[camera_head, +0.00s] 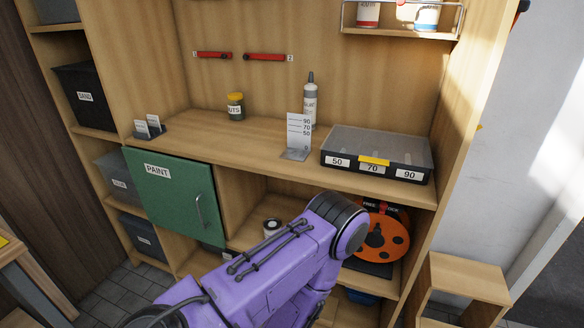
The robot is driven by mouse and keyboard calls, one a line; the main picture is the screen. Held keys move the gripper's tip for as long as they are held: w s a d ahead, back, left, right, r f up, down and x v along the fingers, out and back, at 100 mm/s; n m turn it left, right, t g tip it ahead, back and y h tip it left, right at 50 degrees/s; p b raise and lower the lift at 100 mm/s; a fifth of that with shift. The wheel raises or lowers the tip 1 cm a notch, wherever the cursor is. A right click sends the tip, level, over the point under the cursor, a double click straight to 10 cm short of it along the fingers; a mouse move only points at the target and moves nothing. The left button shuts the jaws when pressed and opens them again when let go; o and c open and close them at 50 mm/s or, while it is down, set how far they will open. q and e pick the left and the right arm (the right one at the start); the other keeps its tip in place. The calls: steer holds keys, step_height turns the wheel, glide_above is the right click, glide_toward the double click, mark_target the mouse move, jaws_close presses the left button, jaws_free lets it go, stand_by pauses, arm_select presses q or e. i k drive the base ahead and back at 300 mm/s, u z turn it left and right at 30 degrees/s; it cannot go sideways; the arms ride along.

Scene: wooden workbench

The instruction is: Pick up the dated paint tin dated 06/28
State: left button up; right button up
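No tin with a readable 06/28 date shows in the head view. A green door (172,205) labelled PAINT, with a metal handle at its lower right, stands at the left below the worktop; I cannot tell if it is fully closed. A small round white-and-dark container (272,227) sits on the shelf right of the door, partly behind my purple arm; I cannot tell if it is a tin. My purple arm reaches up from the bottom centre across the lower shelves. Neither gripper is visible.
On the worktop (215,137) stand a yellow-lidded jar (236,106), a tube (310,103), a card stand (299,134) and a case (376,156) marked 50, 70, 90. An orange reel (384,239) is on the lower right shelf. Two containers (368,14) (427,17) stand on the upper rack.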

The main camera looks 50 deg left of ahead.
mark_target(271, 225)
steer(key=u, duration=0.45)
steer(key=i, duration=0.85)
steer(key=u, duration=0.75)
steer(key=i, duration=0.5)
steer(key=z, duration=0.05)
